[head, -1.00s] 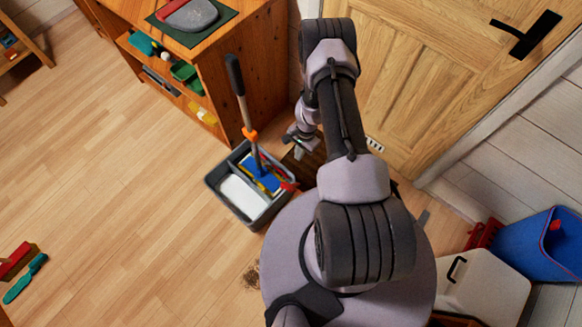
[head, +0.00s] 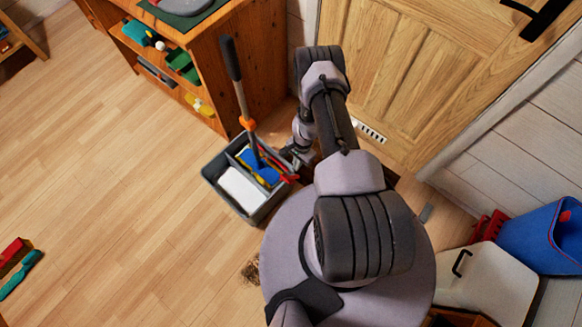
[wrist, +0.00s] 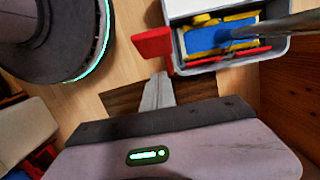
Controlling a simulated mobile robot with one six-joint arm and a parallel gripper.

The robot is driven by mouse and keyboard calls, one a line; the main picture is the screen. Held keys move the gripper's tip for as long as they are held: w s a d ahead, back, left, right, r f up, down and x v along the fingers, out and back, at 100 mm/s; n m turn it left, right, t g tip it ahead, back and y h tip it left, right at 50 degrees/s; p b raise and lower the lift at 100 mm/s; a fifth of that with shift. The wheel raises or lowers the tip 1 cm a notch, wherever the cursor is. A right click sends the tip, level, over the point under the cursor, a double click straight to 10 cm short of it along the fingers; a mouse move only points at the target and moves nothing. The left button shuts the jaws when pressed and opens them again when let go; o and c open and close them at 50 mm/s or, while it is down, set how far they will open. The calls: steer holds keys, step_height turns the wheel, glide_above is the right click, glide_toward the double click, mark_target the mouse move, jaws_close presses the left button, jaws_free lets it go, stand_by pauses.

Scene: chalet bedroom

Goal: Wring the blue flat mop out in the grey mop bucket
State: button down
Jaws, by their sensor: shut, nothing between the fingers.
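The grey mop bucket (head: 212,186) stands on the floor beside the wooden desk, left of my base. The blue flat mop (head: 262,170) sits in its back compartment on a yellow part, and its long handle (head: 237,88) with an orange collar leans up and left. A red lever (head: 289,178) sticks out at the bucket's right side; it shows large in the wrist view (wrist: 152,44). My gripper (head: 293,160) is shut and empty, close beside the lever. In the wrist view its fingertips (wrist: 158,82) point toward the lever; whether they touch it I cannot tell.
The desk (head: 262,75) stands right behind the bucket, and a door (head: 410,80) is behind my arm. A blue bin (head: 545,240) and a white container (head: 485,280) are at the right. A dark dirt patch (head: 251,272) lies near my base. The left floor is mostly clear.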

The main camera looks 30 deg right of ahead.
mark_target(289, 178)
steer(key=a, duration=0.1)
steer(key=a+f, duration=0.1)
steer(key=s+a, duration=0.1)
steer(key=shift+a+f, duration=0.15)
steer(key=shift+f, duration=0.25)
steer(key=shift+a+p, duration=0.1)
steer(key=shift+p, duration=0.2)
